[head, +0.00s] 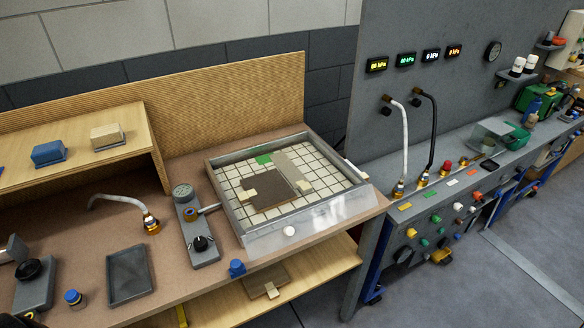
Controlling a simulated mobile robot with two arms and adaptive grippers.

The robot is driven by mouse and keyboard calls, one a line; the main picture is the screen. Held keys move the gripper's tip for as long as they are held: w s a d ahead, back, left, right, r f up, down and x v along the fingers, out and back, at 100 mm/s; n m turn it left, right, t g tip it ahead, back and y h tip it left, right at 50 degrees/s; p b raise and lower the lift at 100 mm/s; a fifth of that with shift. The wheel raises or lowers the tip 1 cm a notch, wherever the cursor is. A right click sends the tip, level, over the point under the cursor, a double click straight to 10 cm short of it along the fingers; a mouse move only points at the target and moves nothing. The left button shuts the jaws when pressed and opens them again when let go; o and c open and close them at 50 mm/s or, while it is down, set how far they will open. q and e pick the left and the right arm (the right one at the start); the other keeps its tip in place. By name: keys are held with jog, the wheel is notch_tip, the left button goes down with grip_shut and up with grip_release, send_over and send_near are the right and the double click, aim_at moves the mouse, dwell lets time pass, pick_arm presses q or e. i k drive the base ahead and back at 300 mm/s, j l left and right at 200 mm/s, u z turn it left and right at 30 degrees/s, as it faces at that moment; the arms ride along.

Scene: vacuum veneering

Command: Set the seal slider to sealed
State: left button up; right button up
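A shallow grey-framed vacuum bed (228,222) with a pale gridded floor sits on the brown bench. Inside it lie a dark brown panel (268,188), small light wooden blocks and a green patch (264,160). A translucent strip (330,212) runs along its front edge, with a round white knob (289,232) at its left part. I cannot tell for sure which part is the seal slider, and no sealed marking is readable. Neither of my grippers shows clearly; a dark shape at the bottom left corner is too cut off to identify.
A grey valve block (203,250) with a gauge and black knob stands left of the bed. A dark tray (129,275), blue knobs (237,268) and a hose (115,201) are nearby. A grey console (420,222) with hoses and coloured buttons stands at right.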

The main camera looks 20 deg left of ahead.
aim_at(238, 269)
jog(key=l+u, duration=0.1)
jog(key=u, duration=0.3)
jog(key=i+l+u, duration=0.1)
jog(key=u, duration=0.35)
jog(key=l+u, duration=0.15)
jog(key=u, duration=0.25)
jog(key=i+l+u, duration=0.1)
jog(key=u, duration=0.3)
jog(key=l+u, duration=0.2)
jog(key=l, duration=0.3)
jog(key=l+u, duration=0.2)
jog(key=l, duration=0.3)
jog(key=k+l+u, duration=0.2)
jog(key=l, duration=0.3)
jog(key=l+u, duration=0.2)
jog(key=l, duration=0.25)
jog(key=k+l+u, duration=0.2)
jog(key=l, duration=0.25)
jog(key=k+l, duration=0.1)
jog(key=l, duration=0.2)
jog(key=k+l, duration=0.1)
jog(key=l, duration=0.25)
jog(key=k+l, duration=0.1)
jog(key=l, duration=0.2)
